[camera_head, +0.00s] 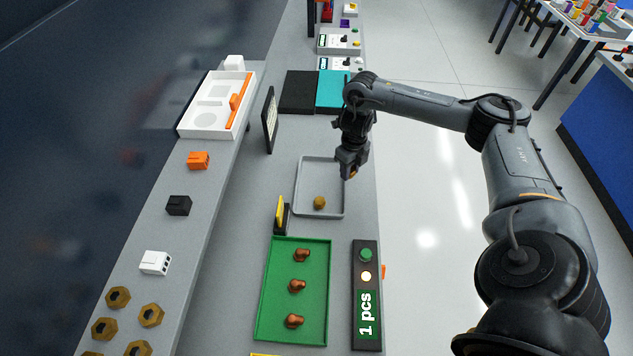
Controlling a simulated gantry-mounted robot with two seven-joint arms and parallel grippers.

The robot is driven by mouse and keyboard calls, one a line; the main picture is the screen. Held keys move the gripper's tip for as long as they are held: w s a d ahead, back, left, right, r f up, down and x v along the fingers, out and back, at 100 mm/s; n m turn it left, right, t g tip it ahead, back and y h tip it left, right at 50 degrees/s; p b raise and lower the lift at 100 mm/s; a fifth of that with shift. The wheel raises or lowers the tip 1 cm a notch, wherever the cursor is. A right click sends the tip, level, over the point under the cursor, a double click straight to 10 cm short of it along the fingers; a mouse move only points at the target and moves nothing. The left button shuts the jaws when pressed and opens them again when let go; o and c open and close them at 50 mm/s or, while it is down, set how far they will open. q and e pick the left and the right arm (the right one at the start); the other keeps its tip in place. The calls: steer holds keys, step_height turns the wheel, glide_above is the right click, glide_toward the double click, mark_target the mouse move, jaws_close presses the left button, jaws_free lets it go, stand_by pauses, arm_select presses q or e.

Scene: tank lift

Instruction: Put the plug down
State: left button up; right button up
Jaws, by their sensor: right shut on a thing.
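My right gripper (352,175) is shut on a small brass-coloured plug (352,176), mostly hidden between the fingers. The gripper points down at the right edge of a shallow grey tray (314,178); its exact height above the tray I cannot tell. Another brass-coloured plug (319,203) lies in the near part of that tray. My left gripper is not in view.
A green tray (275,290) with three copper-coloured parts is nearer. Beside it is a dark panel (366,255) reading "1 pcs". A yellow-and-black upright piece (281,214) and a dark upright panel (270,120) stand left of the grey tray.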

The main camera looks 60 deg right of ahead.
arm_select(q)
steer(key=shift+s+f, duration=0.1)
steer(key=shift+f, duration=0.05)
arm_select(e)
glide_above(321, 187)
step_height(321, 187, down, 5)
steer(key=shift+s+f, duration=0.15)
arm_select(q)
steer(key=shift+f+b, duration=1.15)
steer(key=shift+b, duration=0.15)
arm_select(e)
steer(key=shift+a+f, duration=0.1)
steer(key=shift+f, duration=1.95)
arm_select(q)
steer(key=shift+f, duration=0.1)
arm_select(e)
steer(key=o, duration=1.1)
steer(key=shift+f, duration=0.1)
arm_select(q)
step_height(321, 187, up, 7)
steer(key=p, duration=0.6)
steer(key=shift+p, duration=0.35)
arm_select(e)
step_height(321, 187, up, 12)
steer(key=shift+r, duration=0.15)
